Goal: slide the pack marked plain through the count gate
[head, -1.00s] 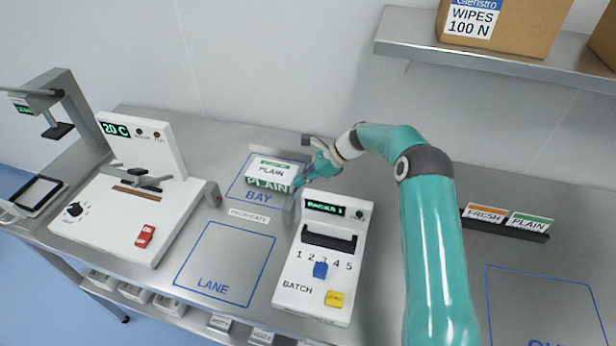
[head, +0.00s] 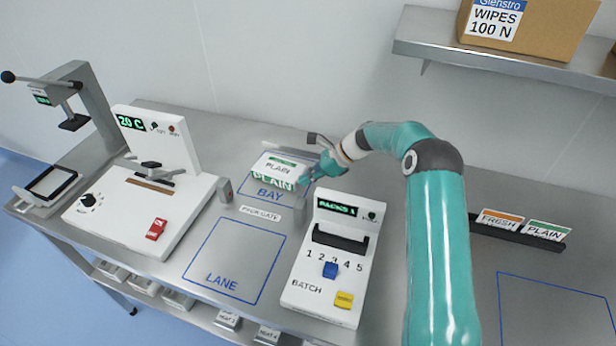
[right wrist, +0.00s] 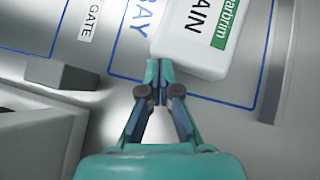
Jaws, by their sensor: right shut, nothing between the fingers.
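The white pack marked PLAIN (head: 278,168), with green label bands, lies in the blue-outlined BAY (head: 268,194) behind the gate. It also shows in the right wrist view (right wrist: 195,45). My right gripper (head: 311,178) is at the pack's right side. In the right wrist view its fingertips (right wrist: 160,72) are shut with nothing between them, close to the pack's edge; I cannot tell whether they touch it. The gate, labelled PACK GATE (head: 261,213), has a grey post (head: 226,189) on its left. My left gripper is not in view.
The empty LANE (head: 234,260) lies in front of the gate. A white counter (head: 327,270) reading PACKS 1 stands right of it, and a white sealing machine (head: 130,215) left. FRESH and PLAIN cards (head: 520,225) stand at right. A box (head: 525,25) sits on the shelf.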

